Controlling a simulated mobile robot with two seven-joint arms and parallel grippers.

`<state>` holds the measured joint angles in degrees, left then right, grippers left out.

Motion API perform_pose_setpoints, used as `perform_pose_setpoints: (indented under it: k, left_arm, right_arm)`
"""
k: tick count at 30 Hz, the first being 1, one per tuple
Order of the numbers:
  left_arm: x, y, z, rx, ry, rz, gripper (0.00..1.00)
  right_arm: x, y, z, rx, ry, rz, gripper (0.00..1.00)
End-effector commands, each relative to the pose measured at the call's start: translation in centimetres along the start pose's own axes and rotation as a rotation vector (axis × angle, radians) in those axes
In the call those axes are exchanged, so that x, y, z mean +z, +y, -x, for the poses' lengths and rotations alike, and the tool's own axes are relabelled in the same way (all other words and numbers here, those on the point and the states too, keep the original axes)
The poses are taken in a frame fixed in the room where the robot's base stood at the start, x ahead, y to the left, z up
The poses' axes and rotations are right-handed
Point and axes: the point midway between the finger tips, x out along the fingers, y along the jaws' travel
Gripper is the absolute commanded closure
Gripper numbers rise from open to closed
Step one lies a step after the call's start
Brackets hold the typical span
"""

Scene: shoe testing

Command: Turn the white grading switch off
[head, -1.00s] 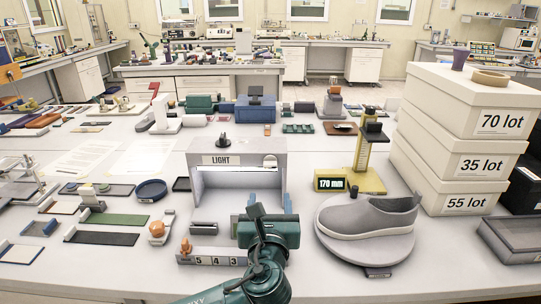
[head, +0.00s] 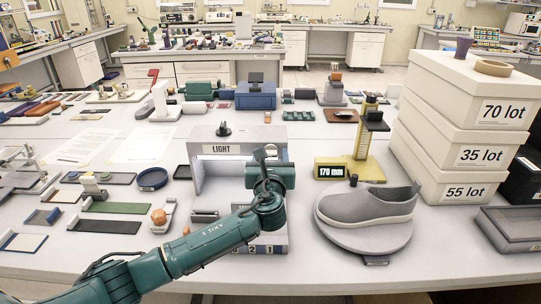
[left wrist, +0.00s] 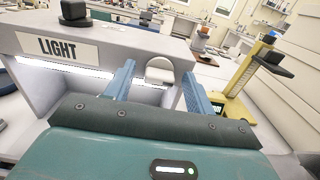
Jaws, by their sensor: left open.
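The white grading switch (left wrist: 160,71) is a rounded white piece on the front of the grey light box, right of the LIGHT sign (left wrist: 60,48). My left gripper (head: 268,165) is in front of the box's upper right part. In the left wrist view its two blue fingers (left wrist: 157,75) are apart, one on each side of the switch, with nothing visibly held. Whether they touch it I cannot tell. My right gripper is not in view.
A grey shoe (head: 368,203) sits on a round stand right of the box. A yellow gauge (head: 362,150) reading 170 mm stands behind it. White lot boxes (head: 455,150) are stacked at the right. Trays (head: 110,208) and small parts lie at the left.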

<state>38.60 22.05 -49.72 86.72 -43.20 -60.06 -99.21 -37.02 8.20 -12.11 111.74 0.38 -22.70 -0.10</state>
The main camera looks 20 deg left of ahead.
Motion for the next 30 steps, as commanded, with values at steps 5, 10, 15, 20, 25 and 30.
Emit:
perform_pose_setpoints:
  k: [5,10,15,20,25,30]
  left_arm:
    - [-0.02,-0.01,-0.21,0.0,0.001,0.001,0.45]
    - [-0.02,-0.01,-0.19,0.0,0.001,0.001,0.49]
    - [-0.02,-0.02,-0.17,0.0,0.001,0.001,0.63]
    - [-0.03,-0.02,-0.16,0.0,0.001,0.001,0.76]
    - [-0.04,-0.02,-0.16,0.0,0.001,0.001,0.88]
    - [-0.06,-0.01,-0.15,0.0,0.001,0.011,0.88]
  right_arm:
    - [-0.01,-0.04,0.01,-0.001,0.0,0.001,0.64]
    - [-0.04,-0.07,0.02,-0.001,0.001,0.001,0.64]
    - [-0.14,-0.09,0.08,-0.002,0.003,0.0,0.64]
    - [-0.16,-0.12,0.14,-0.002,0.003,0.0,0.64]
    - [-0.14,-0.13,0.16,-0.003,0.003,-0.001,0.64]
    - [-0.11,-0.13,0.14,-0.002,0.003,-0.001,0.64]
